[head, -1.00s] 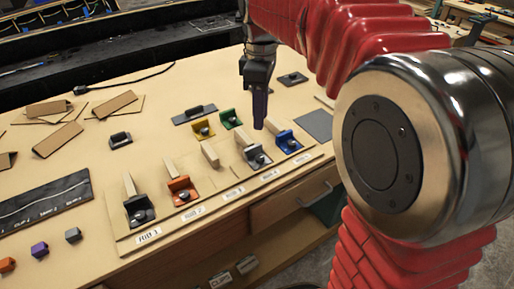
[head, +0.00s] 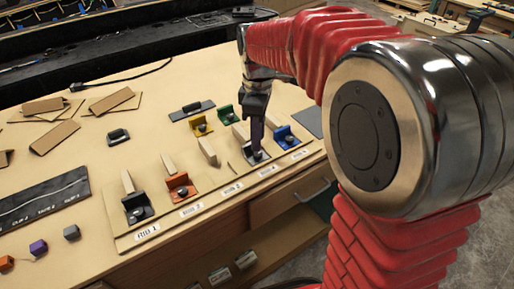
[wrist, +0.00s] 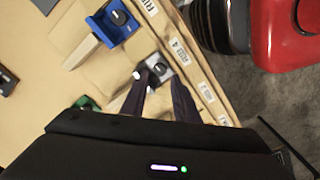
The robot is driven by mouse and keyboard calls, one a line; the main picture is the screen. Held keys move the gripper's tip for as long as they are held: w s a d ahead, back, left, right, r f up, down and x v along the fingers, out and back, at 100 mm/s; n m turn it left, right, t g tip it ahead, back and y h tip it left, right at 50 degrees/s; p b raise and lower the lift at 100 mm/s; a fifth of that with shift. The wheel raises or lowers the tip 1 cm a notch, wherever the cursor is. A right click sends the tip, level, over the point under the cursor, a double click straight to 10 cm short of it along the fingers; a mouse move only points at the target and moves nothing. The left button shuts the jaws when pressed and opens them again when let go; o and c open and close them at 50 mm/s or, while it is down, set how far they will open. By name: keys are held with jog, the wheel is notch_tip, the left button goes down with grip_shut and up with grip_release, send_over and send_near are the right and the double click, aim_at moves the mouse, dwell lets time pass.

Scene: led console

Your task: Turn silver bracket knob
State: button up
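The silver bracket (wrist: 150,76) with its dark round knob (wrist: 160,69) sits on the labelled strip at the front of the bench. It also shows in the head view, as a silver bracket (head: 263,157) partly hidden by my fingers. My gripper (wrist: 160,82) points down at it, with its two dark fingers apart. The knob lies just ahead of the gap between the fingertips in the wrist view. In the head view my gripper (head: 254,150) is right over the bracket. I cannot tell whether the fingers touch the knob.
A blue bracket (wrist: 113,22) stands beside the silver one, and an orange bracket (head: 179,184) and black bracket (head: 136,206) stand to its left. Green (head: 225,113) and yellow (head: 200,124) brackets are behind. The bench's front edge is close.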

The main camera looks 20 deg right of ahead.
aim_at(258, 154)
jog(key=shift+f, duration=2.5)
jog(key=shift+c, duration=0.4)
